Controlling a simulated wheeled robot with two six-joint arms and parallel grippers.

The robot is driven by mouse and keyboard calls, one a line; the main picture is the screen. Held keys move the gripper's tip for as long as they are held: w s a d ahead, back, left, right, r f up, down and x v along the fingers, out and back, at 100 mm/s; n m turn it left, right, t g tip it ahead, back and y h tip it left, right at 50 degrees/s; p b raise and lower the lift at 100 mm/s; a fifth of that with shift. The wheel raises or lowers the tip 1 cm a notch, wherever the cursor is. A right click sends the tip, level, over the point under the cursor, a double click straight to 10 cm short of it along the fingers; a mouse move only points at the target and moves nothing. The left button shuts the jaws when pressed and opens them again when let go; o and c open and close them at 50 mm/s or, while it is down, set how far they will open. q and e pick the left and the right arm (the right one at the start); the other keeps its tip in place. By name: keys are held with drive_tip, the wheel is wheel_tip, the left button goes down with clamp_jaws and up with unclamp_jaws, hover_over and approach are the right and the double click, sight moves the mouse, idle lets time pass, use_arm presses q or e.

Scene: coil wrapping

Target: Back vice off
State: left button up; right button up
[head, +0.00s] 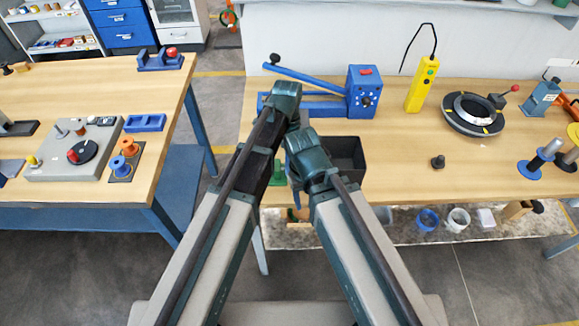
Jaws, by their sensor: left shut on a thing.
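My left gripper (291,116) is at the left end of a blue bench device (362,92) on the right-hand bench. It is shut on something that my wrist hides. The device has an upright block with a red top, a low blue base and a long blue lever rising to the left. My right gripper (296,188) hangs near the bench's front edge, close beside the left forearm; its fingers are mostly hidden. A grey-blue clamp-like block (543,97) stands at the far right of this bench. I cannot tell for sure which device is the vice.
A black bin (345,157) sits right of my wrists. A yellow handheld tester (422,85), a black ring (473,113) and blue-flanged spools (541,158) stand on the right-hand bench (400,150). The left-hand table (70,95) holds a grey turntable unit (72,150). The right-hand bench's front middle is mostly clear.

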use_arm(q)
drive_tip(key=shift+s+r+t, duration=0.15)
drive_tip(key=shift+s+t, duration=0.35)
drive_tip(key=shift+t, duration=0.4)
drive_tip(key=shift+w+t, duration=0.3)
